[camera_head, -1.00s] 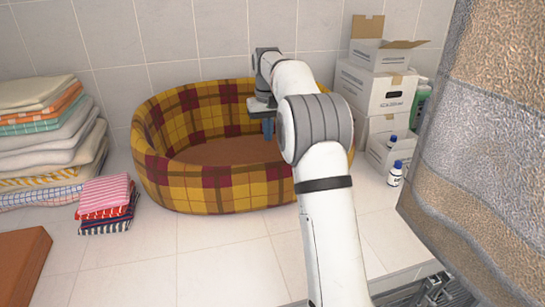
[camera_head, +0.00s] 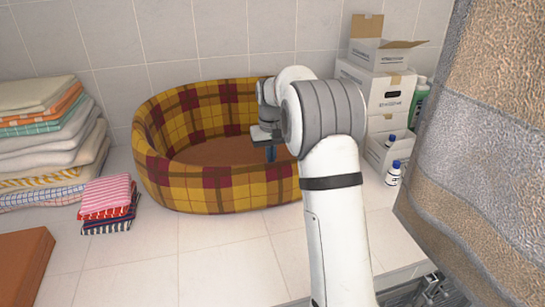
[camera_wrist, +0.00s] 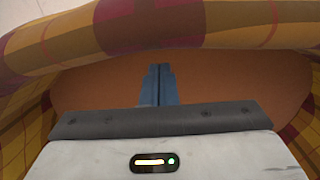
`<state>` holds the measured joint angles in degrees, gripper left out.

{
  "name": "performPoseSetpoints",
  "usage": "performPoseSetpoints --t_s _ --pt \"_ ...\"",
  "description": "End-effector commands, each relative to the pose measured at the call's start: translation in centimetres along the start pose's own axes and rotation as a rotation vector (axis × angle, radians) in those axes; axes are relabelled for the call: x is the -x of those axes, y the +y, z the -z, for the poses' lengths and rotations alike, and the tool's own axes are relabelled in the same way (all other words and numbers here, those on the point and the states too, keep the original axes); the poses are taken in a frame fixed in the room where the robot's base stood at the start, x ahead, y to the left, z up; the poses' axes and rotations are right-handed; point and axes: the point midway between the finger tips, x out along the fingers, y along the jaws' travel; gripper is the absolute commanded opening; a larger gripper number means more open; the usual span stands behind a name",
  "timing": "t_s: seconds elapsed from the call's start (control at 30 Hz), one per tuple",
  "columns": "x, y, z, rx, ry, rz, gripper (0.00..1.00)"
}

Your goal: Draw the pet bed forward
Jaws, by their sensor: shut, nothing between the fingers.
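The pet bed (camera_head: 215,186) is an oval with raised yellow, brown and dark red plaid walls and a brown inner cushion (camera_head: 218,152). It stands on the tiled surface near the back wall. My gripper (camera_head: 271,154) points down inside the bed at its right part, in the head view. In the wrist view my blue fingers (camera_wrist: 159,84) are together and empty, over the brown cushion. The plaid wall (camera_wrist: 190,28) crosses the top of the wrist view beyond the fingertips. I cannot tell whether the fingertips touch the bed. My arm hides the bed's right end.
Folded towels (camera_head: 45,140) are stacked at left, with small striped cloths (camera_head: 108,203) beside the bed. Cardboard boxes (camera_head: 376,88) and white bottles (camera_head: 394,172) stand at right. A large towel (camera_head: 480,140) hangs at far right. The tiles in front of the bed are clear.

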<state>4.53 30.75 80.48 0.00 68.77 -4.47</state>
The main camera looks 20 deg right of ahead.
Motion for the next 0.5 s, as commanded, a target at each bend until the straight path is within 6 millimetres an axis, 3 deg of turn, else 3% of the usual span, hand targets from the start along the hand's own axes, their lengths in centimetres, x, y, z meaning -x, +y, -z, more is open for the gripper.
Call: performPoseSetpoints --t_s 0.23,0.5 --pt "-0.1 0.0 -0.8 0.000 0.002 0.000 0.00" --pt "-0.4 0.0 -5.9 0.000 0.001 0.000 0.00"
